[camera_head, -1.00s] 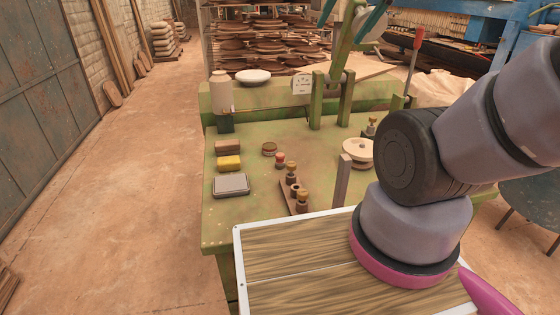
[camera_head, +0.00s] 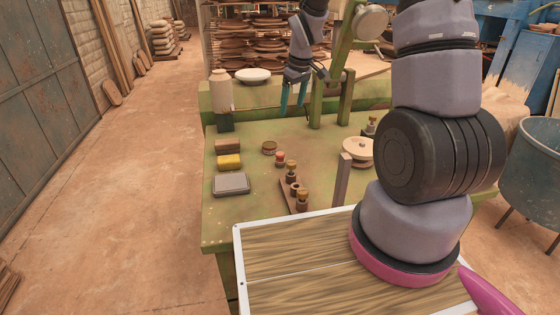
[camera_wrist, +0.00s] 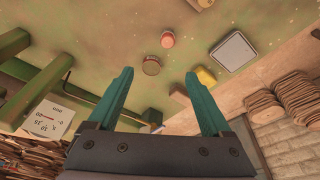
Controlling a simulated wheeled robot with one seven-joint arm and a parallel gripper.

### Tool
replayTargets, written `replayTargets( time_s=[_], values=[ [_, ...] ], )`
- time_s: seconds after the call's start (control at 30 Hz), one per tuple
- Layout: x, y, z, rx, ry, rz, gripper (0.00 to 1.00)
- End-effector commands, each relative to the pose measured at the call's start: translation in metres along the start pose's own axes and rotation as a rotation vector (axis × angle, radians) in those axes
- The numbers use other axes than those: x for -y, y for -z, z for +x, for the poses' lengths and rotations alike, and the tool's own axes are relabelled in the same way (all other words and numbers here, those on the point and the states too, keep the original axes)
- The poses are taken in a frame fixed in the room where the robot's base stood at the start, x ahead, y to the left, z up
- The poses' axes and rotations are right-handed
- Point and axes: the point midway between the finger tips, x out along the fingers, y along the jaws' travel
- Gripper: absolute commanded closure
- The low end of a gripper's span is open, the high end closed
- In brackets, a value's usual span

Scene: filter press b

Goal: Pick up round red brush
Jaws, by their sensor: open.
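The round red brush (camera_head: 280,158) is a small piece with a red top, standing on the green table right of a round brown tin (camera_head: 269,147). In the wrist view the brush (camera_wrist: 168,39) lies ahead of the fingers, just beyond the tin (camera_wrist: 151,65). My gripper (camera_head: 293,98) hangs above the back of the table, behind the brush and apart from it. Its teal fingers (camera_wrist: 159,74) are open with nothing held between them.
A wooden rack with brass-topped pieces (camera_head: 293,190) stands in front of the brush. A brown block (camera_head: 228,146), yellow sponge (camera_head: 229,162) and grey tray (camera_head: 231,184) lie left. A green upright frame (camera_head: 346,100) stands close right of my gripper. A white-topped spool (camera_head: 358,150) stands right.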

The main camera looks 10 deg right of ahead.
Motion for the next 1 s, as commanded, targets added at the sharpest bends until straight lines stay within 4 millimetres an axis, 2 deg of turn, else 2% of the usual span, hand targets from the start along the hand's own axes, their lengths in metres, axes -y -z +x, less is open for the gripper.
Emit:
replayTargets(
  time_s=[0.03,0.1,0.2,0.3,0.7,1.0],
  values=[
    [0.001,0.0,0.029,0.023,0.019,-0.04,0.17],
    [0.003,0.001,0.06,0.039,0.038,-0.097,0.17],
    [0.007,0.0,0.095,0.054,0.061,-0.163,0.17],
    [0.009,-0.002,0.117,0.062,0.076,-0.204,0.17],
    [0.015,-0.006,0.174,0.067,0.085,-0.227,0.17],
    [0.018,-0.006,0.202,0.068,0.085,-0.225,0.17]
  ],
)
